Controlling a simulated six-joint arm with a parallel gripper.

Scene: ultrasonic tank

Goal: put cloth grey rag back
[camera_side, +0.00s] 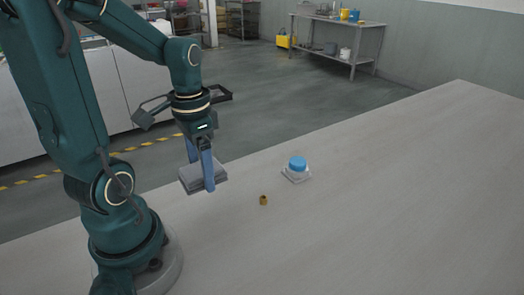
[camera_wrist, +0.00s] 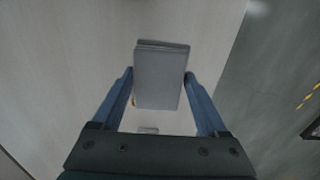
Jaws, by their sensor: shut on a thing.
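The grey rag (camera_side: 188,181) is a folded, flat, block-like cloth held between the blue fingers of my gripper (camera_side: 201,182), near the table's far left edge in the side view. In the wrist view, the rag (camera_wrist: 160,80) lies between the two fingertips of my gripper (camera_wrist: 159,76), and its layered edge shows at the top. The fingers are shut on it from both sides. From these views I cannot tell how far the rag is above the table.
A blue round cap on a pale square base (camera_side: 297,168) stands right of my gripper. A small brass piece (camera_side: 263,200) lies on the table (camera_side: 390,190) nearer the camera. The table's right side is bare. A metal bench (camera_side: 338,28) stands far behind.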

